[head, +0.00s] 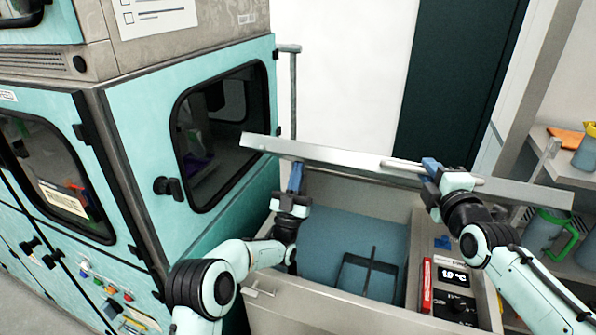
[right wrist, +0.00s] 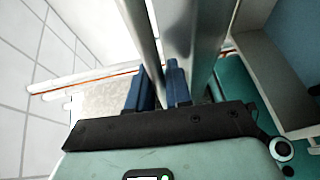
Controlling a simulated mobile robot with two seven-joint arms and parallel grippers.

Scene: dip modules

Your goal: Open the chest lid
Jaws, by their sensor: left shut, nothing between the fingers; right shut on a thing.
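The chest (head: 340,300) is a grey box whose open top shows a blue inside. Its lid (head: 320,154) is raised and seen nearly edge-on above the box. A pale bar handle (head: 400,166) runs along the lid. My right gripper (head: 431,168) is shut on the handle; in the right wrist view its blue fingers (right wrist: 158,88) close around the metal bar (right wrist: 143,35), beside the lid (right wrist: 205,40). My left gripper (head: 295,178) is shut and empty, pointing up just below the lid's left part; I cannot tell if it touches the lid.
A dark rack (head: 368,275) sits inside the chest. A teal cabinet (head: 130,150) stands close on the left. Shelves with jugs (head: 545,232) are at the right. A white wall (head: 340,60) is behind.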

